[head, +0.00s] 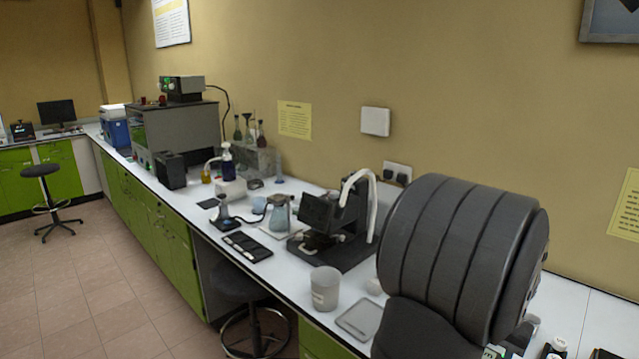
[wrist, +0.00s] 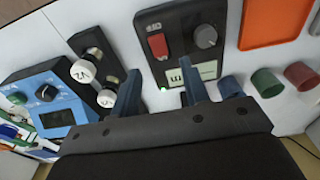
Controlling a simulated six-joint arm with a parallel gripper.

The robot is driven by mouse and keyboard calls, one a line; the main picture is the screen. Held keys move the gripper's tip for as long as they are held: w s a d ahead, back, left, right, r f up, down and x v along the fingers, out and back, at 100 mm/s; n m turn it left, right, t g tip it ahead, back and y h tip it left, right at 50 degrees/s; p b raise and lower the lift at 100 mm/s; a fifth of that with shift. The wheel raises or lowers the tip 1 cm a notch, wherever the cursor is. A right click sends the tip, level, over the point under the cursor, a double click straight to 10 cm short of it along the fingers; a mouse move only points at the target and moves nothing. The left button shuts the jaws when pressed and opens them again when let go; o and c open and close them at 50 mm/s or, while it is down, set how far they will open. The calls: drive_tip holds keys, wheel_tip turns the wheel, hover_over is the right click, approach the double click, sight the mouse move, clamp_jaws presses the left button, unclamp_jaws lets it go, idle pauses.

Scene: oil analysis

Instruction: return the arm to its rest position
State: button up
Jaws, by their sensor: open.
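My gripper (wrist: 163,92) shows in the wrist view, with its two blue-grey fingers apart and nothing between them. It is over the white bench top, in front of a black device (wrist: 181,40) with a red switch and a grey knob. I cannot tell its height above the bench. In the head view, a large dark grey ribbed part at the right, probably mine, hides part of the bench; the gripper itself cannot be made out there.
The wrist view shows a blue device (wrist: 58,98) with a screen, a black rack (wrist: 98,60) holding white-capped items, an orange tray (wrist: 271,22) and coloured cups (wrist: 267,82). In the head view, a grey beaker (head: 325,288), flat tray (head: 360,319) and black instrument (head: 333,213) stand on the bench.

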wheel_tip(320, 180, up, 12)
wheel_tip(320, 180, down, 17)
drive_tip(key=shift+w+d+f, duration=0.1)
drive_tip(key=shift+w+f, duration=0.05)
drive_tip(key=shift+r, duration=0.25)
drive_tip(key=shift+s+a+t+h, duration=0.15)
drive_tip(key=shift+t+h, duration=0.4)
drive_tip(key=shift+s+a+t+h, duration=0.15)
drive_tip(key=shift+t+h, duration=0.4)
drive_tip(key=shift+r, duration=0.2)
drive_tip(key=v, duration=1.6)
drive_tip(key=shift+r, duration=0.25)
